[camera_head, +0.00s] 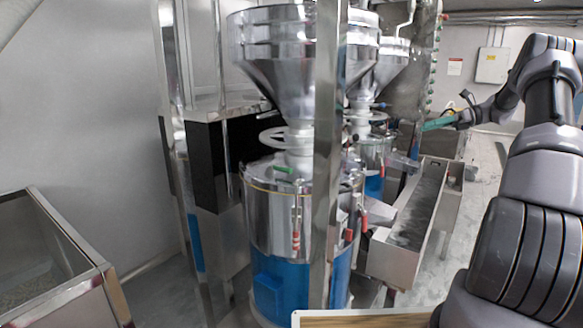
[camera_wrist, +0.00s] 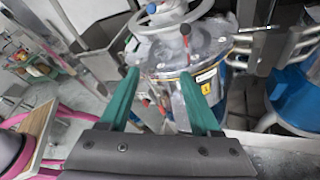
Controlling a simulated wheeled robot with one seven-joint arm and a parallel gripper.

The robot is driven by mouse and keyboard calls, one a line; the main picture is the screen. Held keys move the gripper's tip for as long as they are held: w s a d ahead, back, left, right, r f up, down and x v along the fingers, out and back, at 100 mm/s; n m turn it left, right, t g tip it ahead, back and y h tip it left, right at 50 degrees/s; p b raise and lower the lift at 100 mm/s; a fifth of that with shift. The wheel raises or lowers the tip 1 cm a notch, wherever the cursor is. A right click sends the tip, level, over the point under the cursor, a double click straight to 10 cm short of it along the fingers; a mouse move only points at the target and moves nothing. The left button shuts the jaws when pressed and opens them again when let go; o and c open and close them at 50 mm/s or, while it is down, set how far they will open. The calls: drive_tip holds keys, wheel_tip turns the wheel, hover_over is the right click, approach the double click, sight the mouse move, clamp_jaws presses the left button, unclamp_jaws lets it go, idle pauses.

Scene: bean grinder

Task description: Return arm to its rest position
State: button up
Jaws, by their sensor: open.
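My gripper (camera_wrist: 158,88) shows in the wrist view with two teal fingers spread apart and nothing between them. In the head view my gripper (camera_head: 440,122) is small, at the end of my arm on the right, beside the far machine's outlet side. Behind the fingers in the wrist view is a steel grinder (camera_wrist: 180,55) with a handwheel and red-tipped levers. In the head view the nearer grinder (camera_head: 285,210) has a steel hopper, a handwheel and a blue base. My arm is stretched out, with its elbow raised at the right edge.
A steel post (camera_head: 327,150) stands in front of the grinder. A steel trough (camera_head: 405,235) lies to the right of it. An open steel bin (camera_head: 75,275) stands at lower left. A wooden board (camera_head: 360,320) is at the bottom edge. Bare floor shows at right.

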drive_tip(key=s+a+r+n+g+h, duration=0.1)
drive_tip(key=s+a+r+n+h, duration=0.35)
drive_tip(key=s+a+r, duration=0.35)
drive_tip(key=s+a+r+n+h, duration=0.3)
drive_tip(key=s+a+r+n, duration=0.15)
drive_tip(key=s+a, duration=0.4)
drive_tip(key=s+a+n+t+h, duration=0.2)
drive_tip(key=s+n, duration=0.4)
drive_tip(key=s, duration=0.6)
drive_tip(key=s+a+n+t+h, duration=0.3)
drive_tip(key=s+n, duration=0.3)
drive_tip(key=s, duration=0.6)
drive_tip(key=shift+a+f, duration=0.45)
drive_tip(key=shift+a, duration=0.3)
drive_tip(key=shift+c, duration=0.3)
